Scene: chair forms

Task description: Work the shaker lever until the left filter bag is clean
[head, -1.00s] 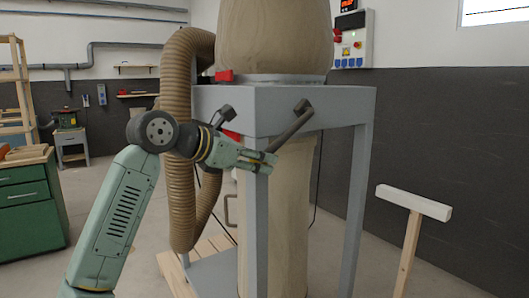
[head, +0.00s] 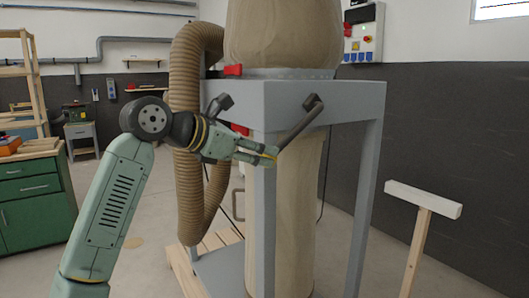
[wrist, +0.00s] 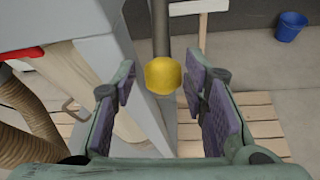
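A dark lever (head: 300,125) runs from a pivot on the grey frame of the dust collector (head: 325,98) down and left toward my gripper. My gripper (head: 268,154) is at the lever's lower end. In the wrist view a round yellow knob (wrist: 163,75) is at the end of this lever. My gripper (wrist: 162,82) is open there, with a finger on each side of the knob and a gap on both sides. A second dark lever (head: 219,104) is further left, partly hidden by my arm. A beige filter bag (head: 280,35) bulges above the frame; another bag (head: 308,200) hangs below.
A ribbed hose (head: 187,85) stands behind my arm. A white-topped wooden stand (head: 424,198) is to the right. A green cabinet (head: 35,200) is at the left. A blue bucket (wrist: 290,27) shows in the wrist view. Floor is open between cabinet and collector.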

